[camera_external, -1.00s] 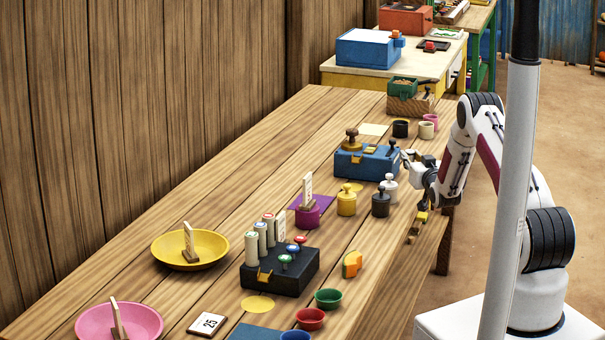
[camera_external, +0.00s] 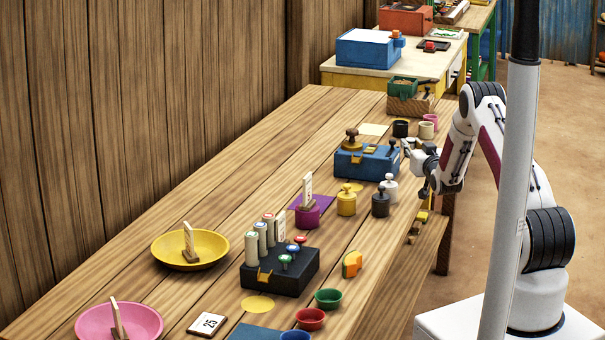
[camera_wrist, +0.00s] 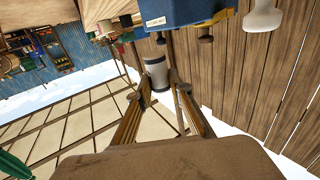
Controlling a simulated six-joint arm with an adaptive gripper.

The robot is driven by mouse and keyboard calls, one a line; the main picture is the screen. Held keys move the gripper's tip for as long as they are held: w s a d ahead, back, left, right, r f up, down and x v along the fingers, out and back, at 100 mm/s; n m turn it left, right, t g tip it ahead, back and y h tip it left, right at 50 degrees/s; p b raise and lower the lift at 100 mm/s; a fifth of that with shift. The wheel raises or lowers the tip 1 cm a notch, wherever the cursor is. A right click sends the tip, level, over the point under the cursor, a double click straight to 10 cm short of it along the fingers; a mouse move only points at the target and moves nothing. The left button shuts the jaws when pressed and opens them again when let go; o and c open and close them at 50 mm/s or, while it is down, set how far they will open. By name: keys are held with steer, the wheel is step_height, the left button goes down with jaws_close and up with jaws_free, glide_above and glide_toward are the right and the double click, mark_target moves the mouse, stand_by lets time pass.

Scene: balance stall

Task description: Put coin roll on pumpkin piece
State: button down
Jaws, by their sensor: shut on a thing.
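The pumpkin piece (camera_external: 352,264) is a small orange wedge with a yellowish side. It lies on the long table, right of the black rack. My gripper (camera_external: 409,148) is over the table's right edge by the blue box, well behind the pumpkin piece. In the wrist view my gripper (camera_wrist: 163,94) has a small grey-and-pale cylinder, seemingly the coin roll (camera_wrist: 157,73), between its fingertips. It is shut on this roll. The roll cannot be made out in the external view.
The black rack (camera_external: 290,277) holds several pale cylinders. The blue box (camera_external: 362,164), yellow weight (camera_external: 346,202), dark weight (camera_external: 380,204) and white weight (camera_external: 389,188) stand near my gripper. Green bowl (camera_external: 328,298) and red bowl (camera_external: 310,318) are close to the pumpkin piece.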

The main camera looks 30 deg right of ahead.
steer(key=shift+r, duration=0.15)
steer(key=shift+w+r, duration=0.1)
steer(key=shift+r, duration=0.4)
steer(key=s+a+n+g+y, duration=0.1)
steer(key=s+a+n+y, duration=0.45)
steer(key=a, duration=0.55)
steer(key=s+a+n+g+y, duration=0.1)
steer(key=s+a+n+y, duration=0.2)
steer(key=s+a+y, duration=0.6)
steer(key=s+a+r+n+g+y, duration=0.2)
steer(key=s+a+n+g+y, duration=0.4)
steer(key=s+a, duration=1)
steer(key=s+n+g, duration=0.1)
steer(key=s+g, duration=0.1)
steer(key=s, duration=0.2)
steer(key=shift+a+r+n+g, duration=0.15)
steer(key=shift+r+n+g, duration=0.2)
steer(key=shift+g, duration=0.05)
steer(key=shift+s+f, duration=0.1)
steer(key=shift+f, duration=0.1)
steer(key=shift+f, duration=2.75)
